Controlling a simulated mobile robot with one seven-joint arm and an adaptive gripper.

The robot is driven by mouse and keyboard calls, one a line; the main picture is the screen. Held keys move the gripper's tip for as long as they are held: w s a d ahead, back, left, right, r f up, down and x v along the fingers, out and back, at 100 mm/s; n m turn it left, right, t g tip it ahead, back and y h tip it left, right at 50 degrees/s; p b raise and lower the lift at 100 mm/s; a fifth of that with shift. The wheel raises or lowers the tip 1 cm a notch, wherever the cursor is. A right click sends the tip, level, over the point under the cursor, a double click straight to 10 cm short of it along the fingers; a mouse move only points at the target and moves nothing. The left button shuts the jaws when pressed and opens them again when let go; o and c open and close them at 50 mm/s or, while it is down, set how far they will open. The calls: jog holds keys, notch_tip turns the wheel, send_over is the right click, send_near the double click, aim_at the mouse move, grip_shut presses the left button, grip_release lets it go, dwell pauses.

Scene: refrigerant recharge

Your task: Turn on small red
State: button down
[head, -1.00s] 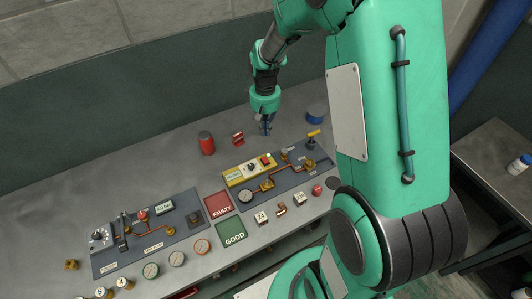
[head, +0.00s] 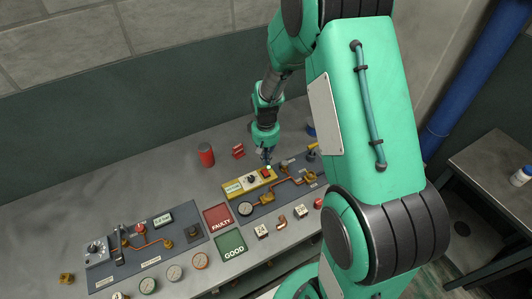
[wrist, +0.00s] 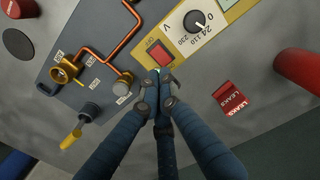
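The small red switch (wrist: 159,53) sits on a yellow panel (wrist: 231,5) in the wrist view, with an "OFF" label beside it. In the head view the red switch (head: 266,172) shows on the right part of the yellow panel (head: 237,188). My gripper (wrist: 156,80) has its blue fingers drawn together, with nothing visible between them. Its tips are right beside the switch's edge; I cannot tell whether they touch it. In the head view my gripper (head: 267,160) points down just behind the switch.
A black knob (wrist: 195,21) is on the panel beside the switch. Copper pipes and valves on a grey board (wrist: 70,45) lie close by. A red "LEAKS" block (wrist: 232,98) and a red cylinder (head: 206,155) stand on the bench. FAULTY (head: 218,218) and GOOD (head: 233,244) mats lie in front.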

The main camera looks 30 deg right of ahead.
aim_at(266, 170)
jog(key=shift+f, duration=1.9)
jog(key=shift+f, duration=0.1)
